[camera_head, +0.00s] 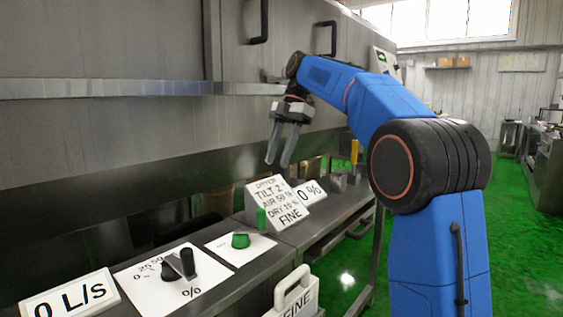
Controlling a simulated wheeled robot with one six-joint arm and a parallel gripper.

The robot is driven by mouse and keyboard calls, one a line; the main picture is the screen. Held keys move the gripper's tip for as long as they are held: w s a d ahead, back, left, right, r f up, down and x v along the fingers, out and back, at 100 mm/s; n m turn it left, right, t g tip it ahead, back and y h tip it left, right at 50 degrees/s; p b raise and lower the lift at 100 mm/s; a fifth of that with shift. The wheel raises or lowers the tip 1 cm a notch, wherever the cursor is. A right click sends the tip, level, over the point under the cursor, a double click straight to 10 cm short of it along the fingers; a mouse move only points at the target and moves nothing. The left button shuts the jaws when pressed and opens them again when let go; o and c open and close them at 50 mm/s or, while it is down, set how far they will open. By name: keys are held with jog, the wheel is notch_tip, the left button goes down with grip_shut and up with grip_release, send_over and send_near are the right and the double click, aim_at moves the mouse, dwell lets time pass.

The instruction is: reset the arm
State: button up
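My gripper (281,146) hangs at the end of my blue arm, in the middle of the head view. Its two grey fingers point down and stand apart with nothing between them. It is above and behind the white sign (280,203) that reads "TILT 2", "AIR 50 %", "DRY 10 %" and "FINE", and touches nothing that I can see. The arm bends over from the right, with its black joint (420,165) near the camera.
A steel counter (262,278) carries a black dial (180,266), a green knob (240,240), a "0 L/s" sign (70,297) and a "0 %" sign (309,192). A steel machine wall (110,130) stands behind. Green floor (510,240) is open at right.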

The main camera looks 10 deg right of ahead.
jog(key=shift+r, duration=0.1)
dwell(0.3)
jog(key=s+d+f+m+t+h, duration=0.1)
jog(key=s+d+f+m+t, duration=0.15)
jog(key=s+f+m, duration=0.55)
jog(key=s+d+f+m+t+h, duration=0.1)
jog(key=s+d+f+m, duration=0.3)
jog(key=s, duration=0.7)
jog(key=s+d+f+m+t+h, duration=0.2)
jog(key=s+f+m, duration=0.9)
jog(key=s+f, duration=0.6)
notch_tip(320, 180, down, 3)
jog(key=shift+s+d+t, duration=0.15)
jog(key=shift+d+t, duration=0.5)
jog(key=shift+d, duration=0.35)
jog(key=shift+c, duration=0.2)
